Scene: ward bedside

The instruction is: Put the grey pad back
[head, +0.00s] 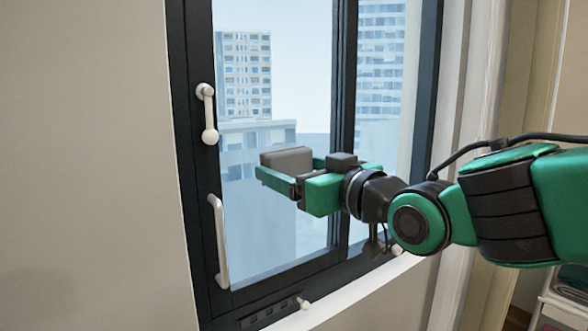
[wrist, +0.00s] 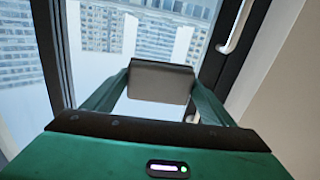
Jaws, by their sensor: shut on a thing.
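The grey pad (head: 287,160) is a small dark grey block held up in front of the window. My gripper (head: 277,177) is shut on it, with a green finger along its near side. In the wrist view the grey pad (wrist: 160,82) sits between the two green fingers of my gripper (wrist: 158,90). The pad is clear of any surface that I can see. The place it came from cannot be made out.
A dark-framed window (head: 188,130) stands behind my gripper, with a white lever handle (head: 208,115) and a white pull bar (head: 218,240) at its left. A white sill (head: 345,295) runs below. At the lower right is a shelf (head: 562,305) with folded cloth. The wall at left is bare.

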